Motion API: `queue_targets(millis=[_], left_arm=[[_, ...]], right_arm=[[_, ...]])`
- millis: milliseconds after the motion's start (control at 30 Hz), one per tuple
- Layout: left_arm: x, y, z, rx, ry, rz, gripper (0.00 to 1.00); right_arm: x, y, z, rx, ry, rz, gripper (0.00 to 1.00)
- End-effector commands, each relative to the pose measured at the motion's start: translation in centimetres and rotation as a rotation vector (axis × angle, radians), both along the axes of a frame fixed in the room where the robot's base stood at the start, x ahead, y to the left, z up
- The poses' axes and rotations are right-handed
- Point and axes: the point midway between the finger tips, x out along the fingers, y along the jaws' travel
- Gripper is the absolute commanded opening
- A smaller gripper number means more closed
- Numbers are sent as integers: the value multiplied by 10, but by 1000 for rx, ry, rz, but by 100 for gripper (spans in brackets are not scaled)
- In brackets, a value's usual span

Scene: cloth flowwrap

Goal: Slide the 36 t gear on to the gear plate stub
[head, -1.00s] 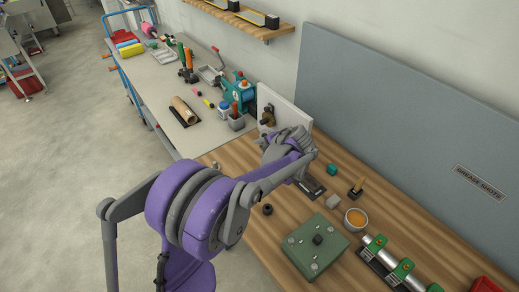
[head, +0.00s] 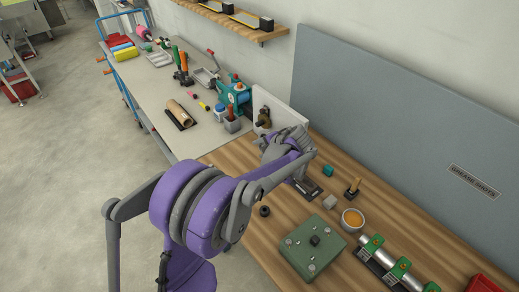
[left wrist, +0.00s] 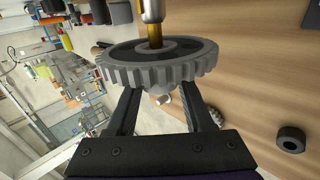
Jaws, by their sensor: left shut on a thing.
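The grey toothed gear (left wrist: 125,72) is in the left wrist view, at the tips of my left gripper (left wrist: 160,95). The gripper is shut on it, with the fingers at the hub below the teeth. A brass pin (left wrist: 154,38) with a silvery end stands at the middle of the gear's dark face; I cannot tell whether it passes through the bore. In the head view a pale upright plate (head: 290,115) carries a brass stub (head: 263,118), just beyond my left wrist. My arm hides the gear there. My right gripper is not in view.
A green box (head: 312,246), an orange-filled bowl (head: 352,220), a black ring (head: 264,211) and a wooden-handled tool (head: 353,187) stand on the wooden bench. A dark flat stand (head: 308,188) lies beside my wrist. A grey panel (head: 400,120) backs the bench.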

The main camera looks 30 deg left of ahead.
Motion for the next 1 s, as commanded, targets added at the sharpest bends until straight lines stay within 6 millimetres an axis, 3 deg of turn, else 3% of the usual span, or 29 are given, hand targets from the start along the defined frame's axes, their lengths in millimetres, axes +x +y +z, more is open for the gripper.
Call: queue_targets(millis=[1000], left_arm=[[24,-10,1,1,0,0,0]], right_arm=[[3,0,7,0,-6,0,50]])
